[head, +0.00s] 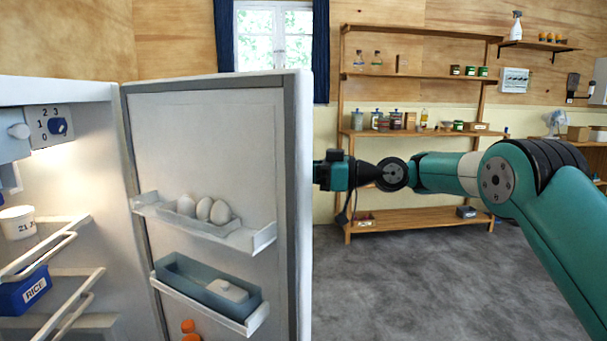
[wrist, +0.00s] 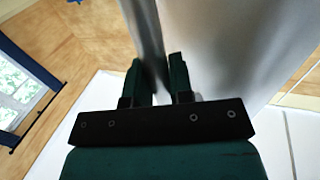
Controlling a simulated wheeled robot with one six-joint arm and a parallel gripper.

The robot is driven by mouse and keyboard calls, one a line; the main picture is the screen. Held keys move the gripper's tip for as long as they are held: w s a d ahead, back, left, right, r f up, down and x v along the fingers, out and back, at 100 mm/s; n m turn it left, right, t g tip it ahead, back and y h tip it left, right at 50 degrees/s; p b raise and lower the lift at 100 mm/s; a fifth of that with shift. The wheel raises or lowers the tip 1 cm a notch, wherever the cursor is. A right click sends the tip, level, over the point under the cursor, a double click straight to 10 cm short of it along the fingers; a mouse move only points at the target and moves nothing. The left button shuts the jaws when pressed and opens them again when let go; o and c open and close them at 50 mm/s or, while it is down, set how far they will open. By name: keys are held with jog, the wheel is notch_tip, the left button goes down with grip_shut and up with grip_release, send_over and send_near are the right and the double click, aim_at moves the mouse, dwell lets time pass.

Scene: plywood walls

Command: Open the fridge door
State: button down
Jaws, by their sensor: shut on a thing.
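The fridge door (head: 285,180) stands wide open in the head view, its inner side with shelves facing me. The fridge interior (head: 75,170) shows on the left. In the wrist view my gripper (wrist: 157,75) is shut on a narrow grey upright part, apparently the fridge door handle (wrist: 146,35). The broad silver surface beside it in the wrist view is the door's outer face (wrist: 225,50). In the head view my arm reaches in from the right and the fingertips are hidden behind the door edge.
The door's upper shelf (head: 245,238) holds several eggs, and the lower one a blue-grey tray (head: 208,283). A white tub (head: 17,222) and a blue box (head: 25,291) are inside the fridge. A wooden shelf unit (head: 415,217) stands at the back wall. The grey floor (head: 410,285) is clear.

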jog(key=shift+w+a+r, duration=0.1)
jog(key=shift+w+a, duration=0.05)
jog(key=shift+w, duration=0.1)
jog(key=c, duration=1)
grip_release()
jog(key=shift+c, duration=0.2)
jog(key=shift+w+d, duration=0.1)
jog(key=shift+d, duration=0.15)
